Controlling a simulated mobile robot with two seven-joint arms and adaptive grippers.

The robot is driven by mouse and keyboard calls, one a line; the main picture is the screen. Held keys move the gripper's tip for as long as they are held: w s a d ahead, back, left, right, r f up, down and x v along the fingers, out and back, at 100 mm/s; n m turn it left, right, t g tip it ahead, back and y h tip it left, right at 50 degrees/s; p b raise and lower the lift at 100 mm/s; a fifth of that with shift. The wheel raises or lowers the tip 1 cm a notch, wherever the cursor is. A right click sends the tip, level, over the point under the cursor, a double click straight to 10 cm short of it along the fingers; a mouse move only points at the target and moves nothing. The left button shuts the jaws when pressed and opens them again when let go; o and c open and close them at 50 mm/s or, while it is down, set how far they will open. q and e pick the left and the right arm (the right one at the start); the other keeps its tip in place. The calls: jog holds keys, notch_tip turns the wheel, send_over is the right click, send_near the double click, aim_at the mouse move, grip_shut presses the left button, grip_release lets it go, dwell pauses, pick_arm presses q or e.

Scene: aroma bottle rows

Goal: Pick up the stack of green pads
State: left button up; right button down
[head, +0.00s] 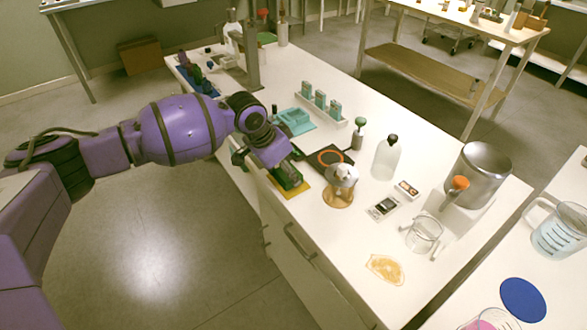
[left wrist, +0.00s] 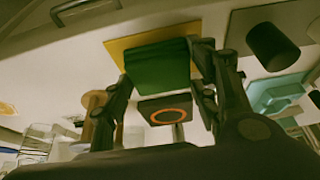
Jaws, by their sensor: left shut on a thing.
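The stack of green pads (head: 287,178) is at the left edge of the white table, over a yellow mat (head: 302,190). In the left wrist view the green stack (left wrist: 157,66) sits between the two fingers of my left gripper (left wrist: 163,68), with the yellow mat (left wrist: 118,46) behind it. My left gripper (head: 284,168) is shut on the stack. I cannot tell whether the stack touches the mat or is slightly above it. My wrist hides part of the stack in the head view. My right gripper is not in view.
A dark plate with an orange ring (head: 331,158) and a small glass burner on a wooden base (head: 339,190) stand close to the right. A teal tray (head: 293,121) is behind.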

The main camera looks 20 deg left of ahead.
pick_arm(q)
jog(key=shift+r, duration=0.5)
jog(key=s+a+r+p, duration=0.1)
jog(key=s+r, duration=1)
jog(key=s, duration=0.3)
jog(key=shift+a+r+p, duration=0.15)
jog(key=shift+r+p, duration=0.15)
jog(key=shift+p, duration=0.05)
